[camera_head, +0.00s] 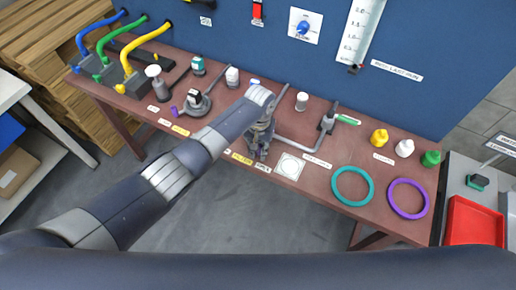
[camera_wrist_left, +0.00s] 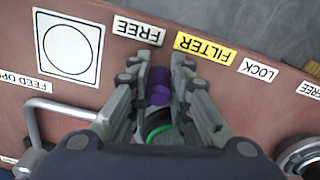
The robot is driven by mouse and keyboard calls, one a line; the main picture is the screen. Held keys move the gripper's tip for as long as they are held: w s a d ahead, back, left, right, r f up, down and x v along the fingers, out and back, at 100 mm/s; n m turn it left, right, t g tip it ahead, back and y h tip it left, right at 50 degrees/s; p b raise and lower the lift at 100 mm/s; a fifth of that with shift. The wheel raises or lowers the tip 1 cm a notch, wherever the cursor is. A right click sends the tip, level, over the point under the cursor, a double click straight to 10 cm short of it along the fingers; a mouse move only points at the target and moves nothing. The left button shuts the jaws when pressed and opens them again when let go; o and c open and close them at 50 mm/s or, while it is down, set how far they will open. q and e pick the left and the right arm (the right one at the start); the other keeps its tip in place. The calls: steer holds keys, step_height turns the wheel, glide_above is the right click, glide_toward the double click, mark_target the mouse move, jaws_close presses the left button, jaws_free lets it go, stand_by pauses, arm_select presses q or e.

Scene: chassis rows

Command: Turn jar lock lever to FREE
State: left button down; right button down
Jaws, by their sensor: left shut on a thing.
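My left gripper (camera_head: 258,152) is over the middle front of the workbench. In the left wrist view its fingers (camera_wrist_left: 160,84) are closed around a purple knob (camera_wrist_left: 159,92), with a green ring below. The knob lies between the FREE label (camera_wrist_left: 139,32) and the LOCK label (camera_wrist_left: 258,69), near the yellow FILTER label (camera_wrist_left: 205,48). My wrist hides most of that fixture. Another round fixture (camera_head: 196,104) with a purple-tipped lever (camera_head: 173,110) stands to the left; its yellow label (camera_head: 181,130) is too small to read. My right gripper is out of view.
Blue, green and yellow handles (camera_head: 148,44) stand at the back left. A bent grey bar (camera_head: 300,146) is close right of my gripper. Teal (camera_head: 352,203) and purple (camera_head: 425,208) rings lie at the right. A blue panel (camera_head: 430,80) rises behind the bench.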

mark_target(261, 145)
arm_select(q)
steer(key=c, duration=1.6)
jaws_free()
steer(key=shift+w+d+r, duration=0.2)
steer(key=shift+d, duration=0.1)
steer(key=shift+o, duration=0.4)
steer(key=shift+f, duration=0.1)
step_height(261, 145, up, 12)
